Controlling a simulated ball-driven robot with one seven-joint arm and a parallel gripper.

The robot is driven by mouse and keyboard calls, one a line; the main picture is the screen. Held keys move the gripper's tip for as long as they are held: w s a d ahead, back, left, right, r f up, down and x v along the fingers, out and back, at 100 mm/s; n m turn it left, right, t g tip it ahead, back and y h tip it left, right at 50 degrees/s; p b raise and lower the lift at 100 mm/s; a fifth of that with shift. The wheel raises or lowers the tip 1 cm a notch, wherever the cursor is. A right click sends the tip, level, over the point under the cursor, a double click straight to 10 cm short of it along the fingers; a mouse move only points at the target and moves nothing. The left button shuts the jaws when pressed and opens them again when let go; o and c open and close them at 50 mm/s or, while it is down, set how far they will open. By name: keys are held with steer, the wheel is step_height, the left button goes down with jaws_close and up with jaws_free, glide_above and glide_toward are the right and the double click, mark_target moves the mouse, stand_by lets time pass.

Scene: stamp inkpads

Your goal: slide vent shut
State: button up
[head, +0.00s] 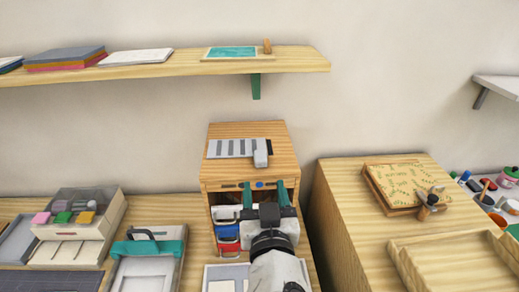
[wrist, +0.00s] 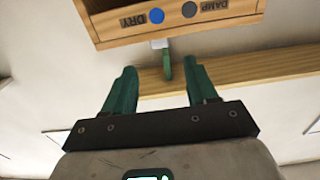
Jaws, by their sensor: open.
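The vent is a light grey slotted slide plate (head: 232,148) on top of a wooden box (head: 278,133). A grey knob (head: 261,156) stands at the plate's right end, and a dark strip shows just past it. Whether the slots are open or covered is too small to tell. My gripper (head: 265,190) is open, with green fingers apart in front of the box's upper front edge, below and nearer than the vent. In the wrist view my gripper (wrist: 162,72) has nothing between its fingers. The vent is out of that view.
Coloured inkpads (head: 228,232) sit inside the box. A wall shelf (head: 300,62) runs above. A wooden cabinet (head: 340,200) stands at right, an inkpad case (head: 75,240) at left.

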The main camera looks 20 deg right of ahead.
mark_target(261, 162)
steer(key=p+x, duration=0.3)
steer(key=x, duration=0.7)
steer(key=shift+w+d, duration=0.15)
steer(key=shift+w, duration=0.2)
steer(key=shift+c, duration=0.4)
jaws_close()
